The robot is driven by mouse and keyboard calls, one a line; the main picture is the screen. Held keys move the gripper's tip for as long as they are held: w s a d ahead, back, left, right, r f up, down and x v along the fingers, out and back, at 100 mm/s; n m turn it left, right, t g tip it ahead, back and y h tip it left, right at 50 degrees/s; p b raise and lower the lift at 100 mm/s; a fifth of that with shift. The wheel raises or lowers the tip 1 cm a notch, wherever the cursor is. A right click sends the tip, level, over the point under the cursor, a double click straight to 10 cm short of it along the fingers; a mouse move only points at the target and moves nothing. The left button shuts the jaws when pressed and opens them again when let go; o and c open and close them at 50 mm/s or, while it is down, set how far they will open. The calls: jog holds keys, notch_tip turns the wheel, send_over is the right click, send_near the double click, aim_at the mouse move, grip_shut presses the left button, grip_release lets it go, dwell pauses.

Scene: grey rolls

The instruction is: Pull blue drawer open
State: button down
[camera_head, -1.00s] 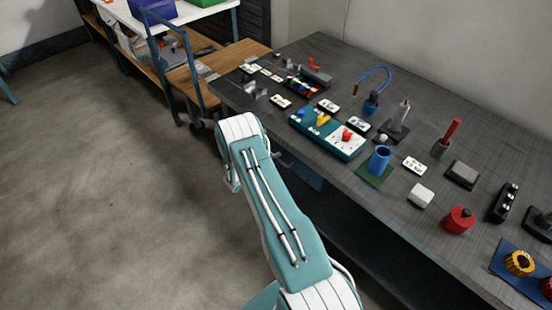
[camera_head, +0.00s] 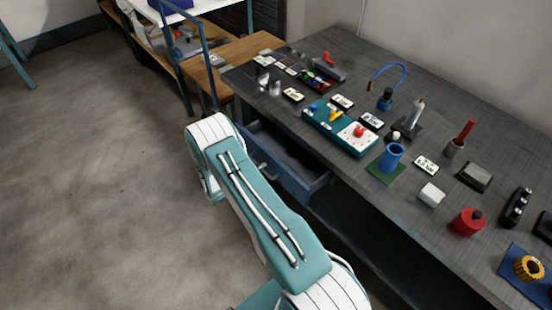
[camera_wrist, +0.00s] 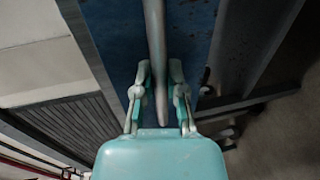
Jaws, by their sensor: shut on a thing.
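The blue drawer (camera_head: 292,181) stands out from under the dark workbench in the head view, with its dark inside showing from above. In the wrist view its worn blue front (camera_wrist: 193,35) fills the upper middle. A long grey handle bar (camera_wrist: 155,40) runs up across that front. My gripper (camera_wrist: 160,75) has one finger on each side of the bar and is shut on it. In the head view my arm hides the gripper and part of the drawer front.
The workbench top (camera_head: 375,190) holds several items, among them a teal control box (camera_head: 340,130), a blue cup (camera_head: 391,157) and a red canister (camera_head: 467,222). A wheeled cart with a blue frame (camera_head: 200,50) stands at the back left. The floor (camera_head: 90,190) at left is clear.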

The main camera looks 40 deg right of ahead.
jog(key=f+v, duration=0.3)
jog(key=v, duration=1.3)
jog(key=shift+a+f, duration=0.35)
jog(key=shift+a, duration=0.15)
jog(key=shift+s, duration=0.1)
jog(key=c, duration=0.7)
grip_release()
jog(key=shift+r, duration=0.1)
jog(key=v, duration=1.2)
jog(key=shift+w, duration=0.25)
